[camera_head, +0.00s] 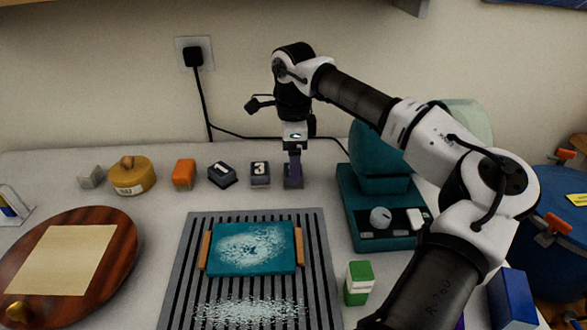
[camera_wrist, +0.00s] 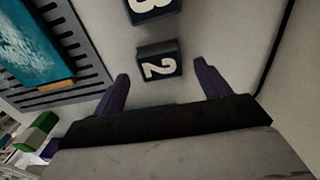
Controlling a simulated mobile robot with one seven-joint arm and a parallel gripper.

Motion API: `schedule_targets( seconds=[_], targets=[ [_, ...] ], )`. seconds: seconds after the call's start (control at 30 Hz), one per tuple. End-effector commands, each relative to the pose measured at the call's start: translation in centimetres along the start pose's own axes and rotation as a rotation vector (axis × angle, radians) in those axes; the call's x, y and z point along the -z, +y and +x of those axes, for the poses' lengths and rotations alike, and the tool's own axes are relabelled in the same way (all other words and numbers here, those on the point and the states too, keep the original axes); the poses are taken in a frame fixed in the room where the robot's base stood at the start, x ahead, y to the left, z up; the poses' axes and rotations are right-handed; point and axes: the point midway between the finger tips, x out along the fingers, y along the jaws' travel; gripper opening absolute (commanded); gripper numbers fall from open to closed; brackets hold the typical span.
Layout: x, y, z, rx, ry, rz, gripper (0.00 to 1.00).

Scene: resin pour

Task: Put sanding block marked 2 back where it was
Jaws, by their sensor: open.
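The sanding block marked 2 (camera_wrist: 158,66) is dark with a white top face. In the wrist view it sits on the pale table, between and just beyond the two spread fingertips of my gripper (camera_wrist: 161,72), with no visible contact. In the head view my gripper (camera_head: 293,170) points straight down at the right end of the block row, and its fingers largely hide block 2. The sanding block marked 3 (camera_head: 260,173) stands just left of it and also shows at the top of the wrist view (camera_wrist: 150,8). The sanding block marked 1 (camera_head: 222,175) sits further left, turned at an angle.
Left of the row are an orange block (camera_head: 184,174), a yellow round container (camera_head: 132,176) and a grey block (camera_head: 91,177). A teal machine (camera_head: 377,210) stands close on the right. A slatted grey rack (camera_head: 318,290) with a teal tray (camera_head: 278,262) lies in front.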

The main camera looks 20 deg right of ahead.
Motion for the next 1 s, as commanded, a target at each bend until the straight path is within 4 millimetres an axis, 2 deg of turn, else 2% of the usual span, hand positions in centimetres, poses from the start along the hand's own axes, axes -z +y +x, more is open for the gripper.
schedule_targets(
  seconds=[0.1,0.3,1.0],
  targets=[
    [0.0,0.0,-1.9,0.002,0.001,-0.001,0.76],
    [0.0,0.0,-3.8,0.0,0.0,0.0,0.76],
    [0.0,0.0,-3.9,-0.001,0.0,0.0,0.76]
  ],
)
